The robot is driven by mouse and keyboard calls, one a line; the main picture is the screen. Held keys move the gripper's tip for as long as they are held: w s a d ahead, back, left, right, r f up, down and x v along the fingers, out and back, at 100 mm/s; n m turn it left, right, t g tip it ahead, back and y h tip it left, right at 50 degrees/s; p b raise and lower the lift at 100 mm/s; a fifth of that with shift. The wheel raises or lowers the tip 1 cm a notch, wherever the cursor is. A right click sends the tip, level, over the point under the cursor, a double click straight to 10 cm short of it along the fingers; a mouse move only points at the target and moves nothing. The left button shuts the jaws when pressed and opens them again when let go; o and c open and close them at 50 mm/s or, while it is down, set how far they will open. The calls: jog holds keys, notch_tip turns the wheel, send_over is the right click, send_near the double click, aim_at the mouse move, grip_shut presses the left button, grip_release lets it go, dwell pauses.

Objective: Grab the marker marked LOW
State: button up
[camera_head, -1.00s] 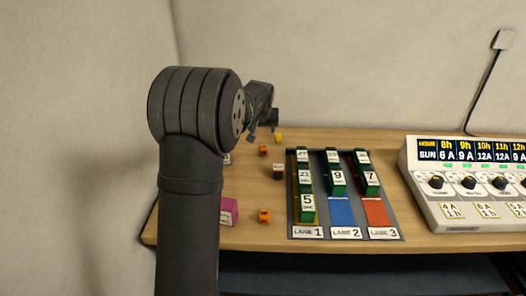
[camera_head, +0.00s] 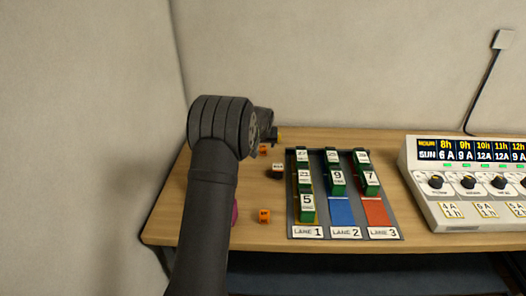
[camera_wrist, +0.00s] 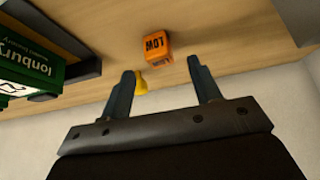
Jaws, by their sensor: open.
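The orange cube-shaped marker (camera_wrist: 156,46) with LOW in black shows in the wrist view, on the wooden table just beyond my fingertips. In the head view the far orange cube (camera_head: 264,151) appears to be this one, close to my arm; its lettering is too small to read there. My gripper (camera_wrist: 161,70) is open and empty, its two fingers apart and pointing toward the LOW marker. In the head view my gripper (camera_head: 273,136) is partly hidden behind my wrist, above the back of the table.
A yellow object (camera_wrist: 141,82) shows between my fingers, behind the marker. A lane tray (camera_head: 345,233) with green blocks stands to the right. A second orange cube (camera_head: 264,215), a black-and-white block (camera_head: 278,170) and a control console (camera_head: 470,213) are also on the table.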

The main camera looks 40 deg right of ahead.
aim_at(263, 147)
jog(key=shift+x, duration=2.2)
jog(key=c, duration=1.1)
